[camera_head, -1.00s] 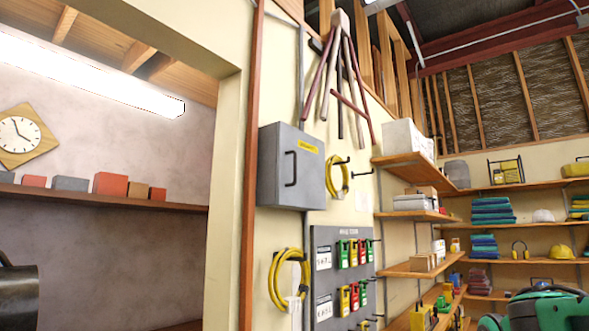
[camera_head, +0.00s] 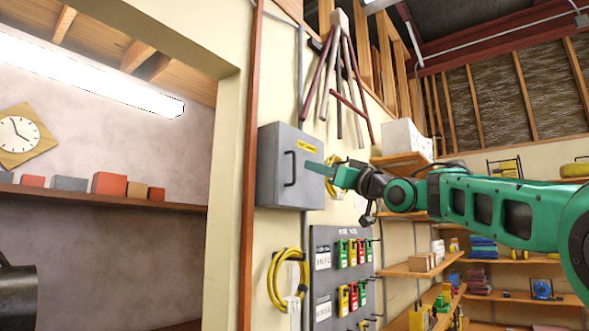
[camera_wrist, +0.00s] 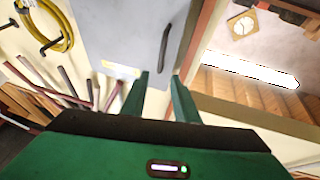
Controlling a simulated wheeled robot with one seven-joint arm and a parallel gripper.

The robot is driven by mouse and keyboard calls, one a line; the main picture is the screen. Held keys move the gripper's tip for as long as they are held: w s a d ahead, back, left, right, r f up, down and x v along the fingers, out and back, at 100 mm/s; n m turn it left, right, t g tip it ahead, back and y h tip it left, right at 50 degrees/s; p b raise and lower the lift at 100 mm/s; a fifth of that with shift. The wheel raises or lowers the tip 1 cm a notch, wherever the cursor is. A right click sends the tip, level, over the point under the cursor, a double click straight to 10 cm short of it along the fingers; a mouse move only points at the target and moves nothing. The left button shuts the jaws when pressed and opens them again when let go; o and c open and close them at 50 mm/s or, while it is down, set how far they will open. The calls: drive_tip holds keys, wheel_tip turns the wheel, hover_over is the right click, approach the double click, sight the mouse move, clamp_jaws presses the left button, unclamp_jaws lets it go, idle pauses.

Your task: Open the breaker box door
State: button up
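The breaker box (camera_head: 268,168) is a grey metal box on the cream wall, with its door shut. A dark bar handle (camera_head: 290,169) stands upright on the door, and a yellow label is near the top. My gripper (camera_head: 312,168) is in front of the door, to the right of the handle and apart from it. In the wrist view my gripper's two green fingers (camera_wrist: 163,86) are spread with nothing between them. There the door (camera_wrist: 125,30) and the handle (camera_wrist: 164,50) lie beyond the fingertips; the handle is not between them.
A yellow coil (camera_head: 288,278) hangs below the box, and another coil (camera_wrist: 50,28) hangs beside it, partly hidden by my arm in the head view. A lockout board (camera_head: 343,280) is below right. Wooden shelves (camera_head: 408,268) stand at right. A doorway edge (camera_head: 225,200) is to the left.

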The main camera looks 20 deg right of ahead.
drive_tip(key=x, duration=0.9)
drive_tip(key=shift+w+f, duration=0.1)
drive_tip(key=shift+w, duration=0.05)
